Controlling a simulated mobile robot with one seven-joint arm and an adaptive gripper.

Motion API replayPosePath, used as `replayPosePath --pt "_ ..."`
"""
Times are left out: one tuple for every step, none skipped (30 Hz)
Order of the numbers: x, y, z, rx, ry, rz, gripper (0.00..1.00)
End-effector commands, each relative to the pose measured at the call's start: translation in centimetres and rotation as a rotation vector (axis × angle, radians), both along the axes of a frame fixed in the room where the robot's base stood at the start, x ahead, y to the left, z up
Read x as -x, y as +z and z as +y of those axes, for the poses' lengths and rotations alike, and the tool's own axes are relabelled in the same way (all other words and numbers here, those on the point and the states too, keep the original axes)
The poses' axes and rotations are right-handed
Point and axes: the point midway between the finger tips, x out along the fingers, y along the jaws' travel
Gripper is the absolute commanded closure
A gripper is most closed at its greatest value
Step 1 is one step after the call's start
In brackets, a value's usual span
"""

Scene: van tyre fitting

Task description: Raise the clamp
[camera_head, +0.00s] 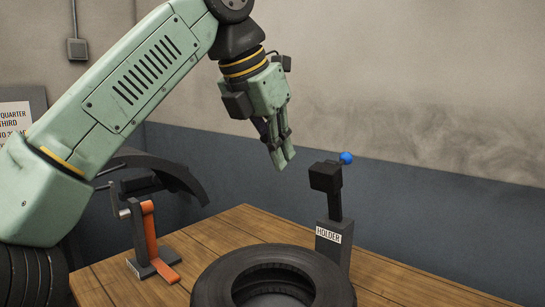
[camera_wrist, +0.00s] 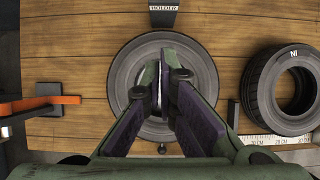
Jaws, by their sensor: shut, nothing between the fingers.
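A black stand with an orange upright bar and orange foot (camera_head: 152,236), which may be the clamp, stands on the left of the wooden table in the head view. Its orange bar (camera_wrist: 42,106) shows at the left edge of the wrist view. My gripper (camera_head: 283,158) is shut and empty, high above the table with its fingers pointing down. In the wrist view the closed fingers (camera_wrist: 163,80) are over a grey tyre (camera_wrist: 127,60) and hide its middle. My gripper is to the right of the orange device and apart from it.
A black post labelled HOLDER (camera_head: 333,240) carries a dark block with a blue ball (camera_head: 346,158). A large tyre (camera_head: 225,271) lies at the front. Another tyre (camera_wrist: 256,80) lies at right in the wrist view, near a scale strip (camera_wrist: 265,140). A wall stands behind.

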Motion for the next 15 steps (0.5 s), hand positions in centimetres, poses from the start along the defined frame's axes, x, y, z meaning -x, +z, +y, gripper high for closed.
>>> replayPosePath --pt "-0.3 -0.8 -0.3 0.000 -0.002 0.002 1.00" --pt "-0.4 -1.2 -0.5 0.001 -0.003 0.001 1.00" --pt "-0.7 -1.9 -0.7 0.001 -0.002 0.002 1.00" --pt "-1.0 -2.4 -0.9 0.002 -0.001 0.002 1.00" --pt "-1.2 -3.0 -1.2 0.000 -0.002 0.002 1.00" --pt "-1.5 -3.8 -1.5 0.000 -0.003 0.002 1.00" --pt "-1.7 -4.3 -1.7 0.002 -0.002 0.002 1.00" --pt "-1.9 -4.9 -2.0 0.002 -0.002 0.002 1.00" --pt "-2.2 -5.6 -2.3 0.002 -0.002 0.002 1.00" --pt "-2.5 -6.2 -2.5 0.002 -0.002 0.001 1.00" --pt "-2.7 -6.7 -2.7 0.002 -0.002 0.002 1.00" --pt "-3.0 -7.4 -3.0 0.002 -0.001 0.001 1.00" --pt "-3.1 -7.9 -3.2 0.002 -0.001 0.001 1.00" --pt "-3.5 -7.0 -3.7 0.003 -0.002 -0.001 1.00" --pt "-4.0 -6.8 -4.2 0.002 -0.001 -0.002 1.00"
